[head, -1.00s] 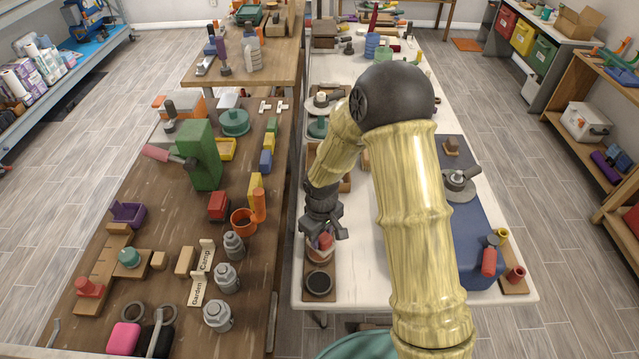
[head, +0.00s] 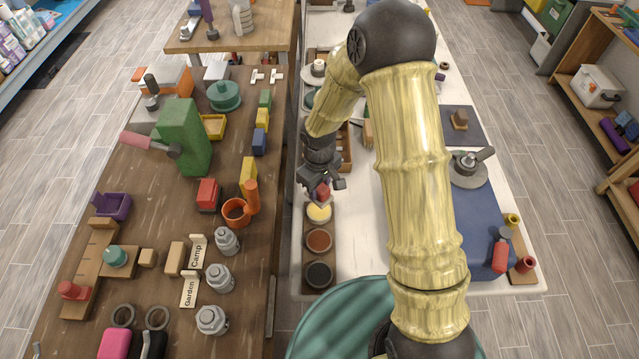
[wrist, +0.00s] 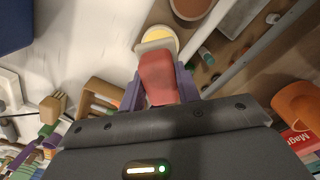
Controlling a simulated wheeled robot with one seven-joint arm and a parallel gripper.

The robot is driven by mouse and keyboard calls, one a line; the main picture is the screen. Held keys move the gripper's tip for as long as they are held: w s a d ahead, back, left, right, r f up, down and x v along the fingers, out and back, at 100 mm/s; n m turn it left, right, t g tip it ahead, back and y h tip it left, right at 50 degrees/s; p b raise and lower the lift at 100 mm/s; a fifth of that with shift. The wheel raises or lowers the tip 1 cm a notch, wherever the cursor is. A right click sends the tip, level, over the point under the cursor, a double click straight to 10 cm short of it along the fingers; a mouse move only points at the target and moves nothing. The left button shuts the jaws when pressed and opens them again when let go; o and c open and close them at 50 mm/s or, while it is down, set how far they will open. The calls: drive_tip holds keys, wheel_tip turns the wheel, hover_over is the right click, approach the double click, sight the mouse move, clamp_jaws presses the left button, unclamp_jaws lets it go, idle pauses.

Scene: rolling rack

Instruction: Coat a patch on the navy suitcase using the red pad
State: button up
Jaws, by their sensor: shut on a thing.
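My gripper (head: 322,188) is shut on the red pad (head: 323,193), just above or at the cream-yellow paint cup (head: 319,213). In the wrist view the red pad (wrist: 157,78) sits between purple fingers, with a pale edge at its far end, and partly overlaps the yellow cup (wrist: 162,38). I cannot tell whether the pad touches the paint. The navy suitcase (head: 482,228) lies flat on the white table at right, partly hidden by my arm. No coated patch shows on its visible part.
A red-brown cup (head: 319,241) and a black cup (head: 319,275) share the wooden board with the yellow one. A grey disc tool (head: 469,168) and a red-handled item (head: 499,252) are at the suitcase. The brown workbench (head: 140,220) at left is crowded.

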sight(319, 199)
wheel_tip(319, 199, down, 4)
drive_tip(key=b, duration=0.3)
drive_tip(key=shift+a, duration=0.1)
drive_tip(key=shift+f+b, duration=0.75)
drive_tip(key=shift+b, duration=0.05)
drive_tip(key=shift+f, duration=0.3)
drive_tip(key=shift+w, duration=0.1)
drive_tip(key=shift+f+b, duration=0.45)
drive_tip(key=shift+b, duration=0.05)
idle(0.6)
drive_tip(key=shift+s, duration=0.2)
drive_tip(key=shift+f, duration=0.1)
idle(0.6)
